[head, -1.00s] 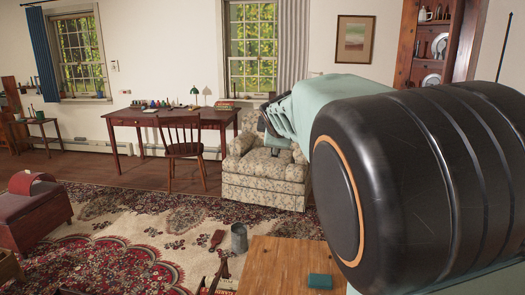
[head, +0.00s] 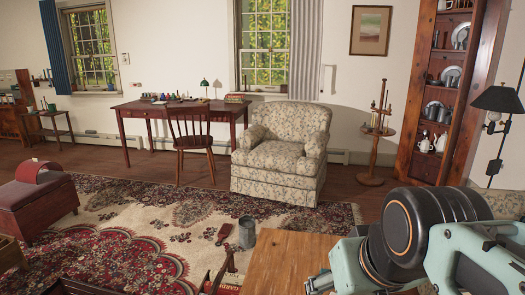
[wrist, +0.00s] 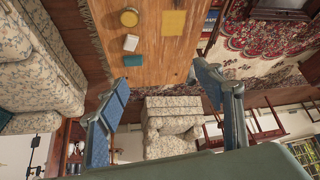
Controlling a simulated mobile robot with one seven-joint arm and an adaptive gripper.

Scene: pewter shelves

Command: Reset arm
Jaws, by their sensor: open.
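My arm (head: 410,240) is folded at the lower right of the head view, in front of the wooden table. In the wrist view my gripper (wrist: 160,76) is open. Its two blue-padded fingers stand wide apart with nothing between them. The wrist view looks across the wooden table (wrist: 165,62) toward the patterned armchair (wrist: 175,125), seen upside down. The fingers appear in front of the table's edge; I cannot tell their exact distance from it.
The wooden table (head: 285,262) is at the bottom. The armchair (head: 280,155), desk (head: 215,112) and tall shelf (head: 440,100) stand behind. Rug floor at left is partly free.

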